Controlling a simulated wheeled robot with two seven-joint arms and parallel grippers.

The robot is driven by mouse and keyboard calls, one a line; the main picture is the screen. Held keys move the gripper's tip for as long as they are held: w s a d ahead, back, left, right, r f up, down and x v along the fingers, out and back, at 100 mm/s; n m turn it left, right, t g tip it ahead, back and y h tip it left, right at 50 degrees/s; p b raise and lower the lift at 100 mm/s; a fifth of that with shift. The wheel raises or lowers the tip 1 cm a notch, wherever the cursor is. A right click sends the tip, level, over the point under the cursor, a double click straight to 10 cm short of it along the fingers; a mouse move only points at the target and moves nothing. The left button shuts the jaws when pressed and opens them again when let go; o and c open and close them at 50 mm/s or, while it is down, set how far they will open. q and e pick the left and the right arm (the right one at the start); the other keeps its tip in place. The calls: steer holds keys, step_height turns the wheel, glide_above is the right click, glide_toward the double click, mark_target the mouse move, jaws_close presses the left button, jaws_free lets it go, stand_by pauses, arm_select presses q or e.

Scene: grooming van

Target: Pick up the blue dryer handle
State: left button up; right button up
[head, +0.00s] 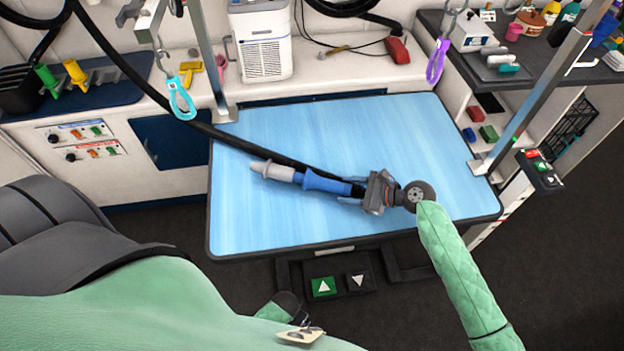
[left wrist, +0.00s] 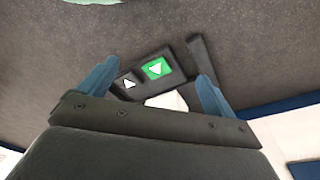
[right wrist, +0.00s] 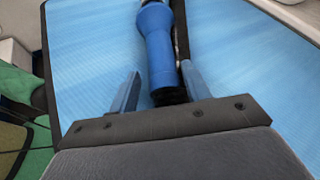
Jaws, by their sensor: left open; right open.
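The blue dryer handle (head: 325,184) lies on the light blue grooming table (head: 400,130), its grey-white nozzle (head: 272,171) pointing left and a black hose beside it. My right gripper (head: 364,190) is at the handle's right end. In the right wrist view the handle (right wrist: 160,55) runs away from me, and its black ribbed end lies between the two open fingers (right wrist: 160,92). I cannot tell whether they touch it. My left gripper (left wrist: 155,90) is open and empty, above the dark floor facing the table's pedals.
A green up-arrow pedal (head: 323,287) and a black pedal (head: 357,281) sit below the table's front edge. Metal posts with a teal loop (head: 181,101) and a purple loop (head: 436,62) stand at the table's sides. The table's right half is mostly clear.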

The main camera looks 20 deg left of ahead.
mark_target(335, 186)
steer(key=p+x, duration=0.1)
steer(key=x, duration=0.1)
steer(key=p+x, duration=0.1)
steer(key=shift+a+r, duration=0.25)
steer(key=shift+a, duration=0.3)
steer(key=shift+a+f, duration=0.3)
steer(key=shift+a, duration=0.05)
arm_select(q)
step_height(335, 186, down, 6)
steer(key=s+a, duration=0.1)
steer(key=shift+a+r, duration=0.15)
steer(key=shift+a, duration=0.1)
steer(key=shift+s, duration=0.1)
arm_select(e)
steer(key=shift+c, duration=0.5)
steer(key=c, duration=0.8)
